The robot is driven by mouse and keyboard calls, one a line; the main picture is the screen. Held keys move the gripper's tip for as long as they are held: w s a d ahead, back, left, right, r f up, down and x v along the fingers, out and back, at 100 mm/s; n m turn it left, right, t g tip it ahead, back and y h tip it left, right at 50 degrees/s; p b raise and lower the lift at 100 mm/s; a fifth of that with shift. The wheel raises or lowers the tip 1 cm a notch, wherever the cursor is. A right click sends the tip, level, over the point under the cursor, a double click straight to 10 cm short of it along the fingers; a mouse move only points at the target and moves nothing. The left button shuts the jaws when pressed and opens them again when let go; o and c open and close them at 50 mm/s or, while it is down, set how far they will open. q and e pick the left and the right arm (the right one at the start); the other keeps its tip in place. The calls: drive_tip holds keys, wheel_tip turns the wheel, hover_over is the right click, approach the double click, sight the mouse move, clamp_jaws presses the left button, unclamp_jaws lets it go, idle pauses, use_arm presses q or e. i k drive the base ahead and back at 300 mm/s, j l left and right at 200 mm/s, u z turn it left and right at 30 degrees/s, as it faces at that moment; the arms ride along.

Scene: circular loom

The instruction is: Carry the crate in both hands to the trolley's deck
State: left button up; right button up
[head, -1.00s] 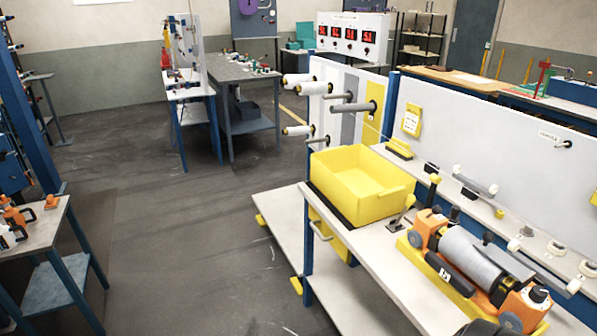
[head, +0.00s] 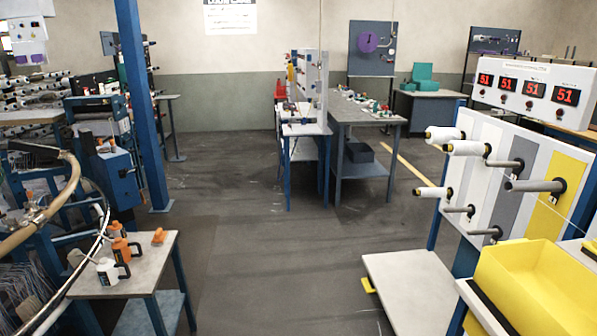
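A yellow crate (head: 530,275) sits on the bench at the lower right, partly cut off by the frame edge. No contents show in the part of its inside that I can see. A low pale deck (head: 408,283) with a yellow corner piece lies near the floor to the left of the bench; it may be the trolley's deck, but I cannot tell for sure. Its near end is cut off. Neither of my grippers is in view.
A panel with yarn spools (head: 466,148) and red displays stands behind the crate. A small table (head: 125,268) with orange and white bottles and a blue post (head: 143,110) are on the left. Benches (head: 368,130) stand ahead. The grey floor (head: 260,260) between is clear.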

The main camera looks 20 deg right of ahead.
sight(409, 301)
drive_tip(key=i+j+z, duration=0.1)
drive_tip(key=i+z, duration=0.2)
drive_tip(key=z, duration=0.15)
drive_tip(key=i+j+z, duration=0.15)
drive_tip(key=z, duration=0.35)
drive_tip(key=i+j+z, duration=0.3)
drive_tip(key=z, duration=0.15)
